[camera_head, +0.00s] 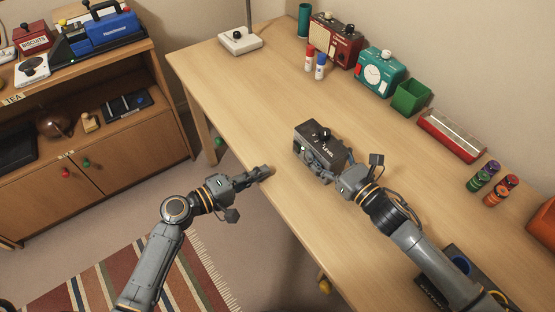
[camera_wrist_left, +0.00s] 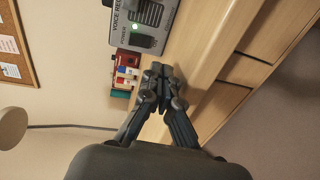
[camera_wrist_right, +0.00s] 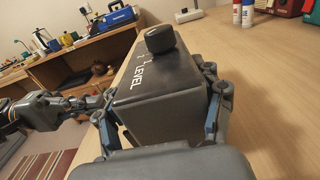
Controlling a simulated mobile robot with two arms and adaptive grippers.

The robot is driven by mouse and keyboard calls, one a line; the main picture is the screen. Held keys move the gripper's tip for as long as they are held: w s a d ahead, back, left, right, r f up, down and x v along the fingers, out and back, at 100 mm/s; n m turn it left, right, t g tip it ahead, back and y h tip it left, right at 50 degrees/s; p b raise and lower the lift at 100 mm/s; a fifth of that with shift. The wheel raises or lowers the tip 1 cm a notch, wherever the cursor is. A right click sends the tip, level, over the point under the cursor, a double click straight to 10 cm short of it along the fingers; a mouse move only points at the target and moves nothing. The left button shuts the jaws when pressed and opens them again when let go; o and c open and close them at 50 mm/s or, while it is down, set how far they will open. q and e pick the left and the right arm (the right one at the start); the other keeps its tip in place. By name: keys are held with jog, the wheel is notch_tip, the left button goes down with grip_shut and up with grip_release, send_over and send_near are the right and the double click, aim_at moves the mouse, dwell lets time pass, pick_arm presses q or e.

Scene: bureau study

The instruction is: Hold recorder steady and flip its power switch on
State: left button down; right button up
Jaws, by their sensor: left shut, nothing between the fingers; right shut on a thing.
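The dark voice recorder (camera_head: 308,134) sits on the desk, with a black knob (camera_wrist_right: 160,38) and the word LEVEL on top. My right gripper (camera_wrist_right: 157,100) is shut on the recorder, one finger on each side. My left gripper (camera_head: 266,171) is shut and empty at the desk's front edge, apart from the recorder. It also shows in the left wrist view (camera_wrist_left: 157,70), its tips near the switch side.
The desk (camera_head: 240,85) is clear around the recorder. Along the back stand a red radio (camera_head: 336,42), a teal clock device (camera_head: 379,74), a green bin (camera_head: 411,97) and a red tray (camera_head: 452,135). A wooden cabinet (camera_head: 120,150) stands left.

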pick_arm(q)
jog(key=v, duration=0.2)
jog(key=f+v, duration=0.1)
jog(key=v, duration=0.2)
jog(key=shift+f, duration=0.1)
pick_arm(e)
jog(key=shift+f, duration=0.1)
jog(key=o, duration=1.6)
